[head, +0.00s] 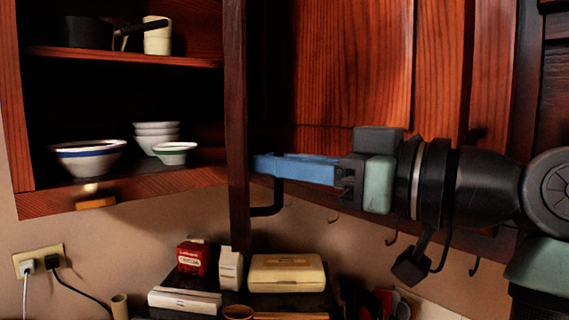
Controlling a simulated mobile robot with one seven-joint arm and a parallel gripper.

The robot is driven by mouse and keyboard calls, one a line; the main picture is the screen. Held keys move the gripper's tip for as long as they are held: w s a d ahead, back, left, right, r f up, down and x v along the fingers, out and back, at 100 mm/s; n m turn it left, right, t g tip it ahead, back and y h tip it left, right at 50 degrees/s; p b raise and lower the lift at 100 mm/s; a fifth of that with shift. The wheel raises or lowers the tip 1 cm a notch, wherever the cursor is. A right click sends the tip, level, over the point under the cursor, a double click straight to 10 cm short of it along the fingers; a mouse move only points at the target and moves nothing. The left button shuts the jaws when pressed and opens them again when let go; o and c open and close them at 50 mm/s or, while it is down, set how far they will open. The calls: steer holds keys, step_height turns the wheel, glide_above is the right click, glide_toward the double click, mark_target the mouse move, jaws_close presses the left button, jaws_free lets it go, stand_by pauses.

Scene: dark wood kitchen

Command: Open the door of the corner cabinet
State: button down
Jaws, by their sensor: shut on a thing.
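The corner cabinet (120,178) is at the upper left, and its inside with two shelves shows. Its dark wood door (237,130) stands swung out, seen almost edge-on. A dark bar handle (279,197) is on the right face of the door, bending in toward its lower part. My gripper (262,165) comes in from the right with its blue fingers together at the handle's upper part, close against the door. It is shut on the handle; the exact grip is partly hidden by the fingers.
Bowls (88,158) stand on the lower shelf, and a dark pan (88,32) and a pale cup (157,36) on the upper. Closed cabinet fronts (350,60) lie behind my arm. Hooks (392,237) hang below them. Boxes (286,273) and utensils crowd the counter below.

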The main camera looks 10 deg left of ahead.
steer(key=shift+r, duration=0.15)
steer(key=c, duration=1.1)
jaws_free()
steer(key=shift+o, duration=1)
steer(key=shift+w+a, duration=0.1)
steer(key=shift+w, duration=0.05)
steer(key=shift+w+a, duration=0.1)
steer(key=b+v, duration=0.5)
steer(key=v, duration=0.8)
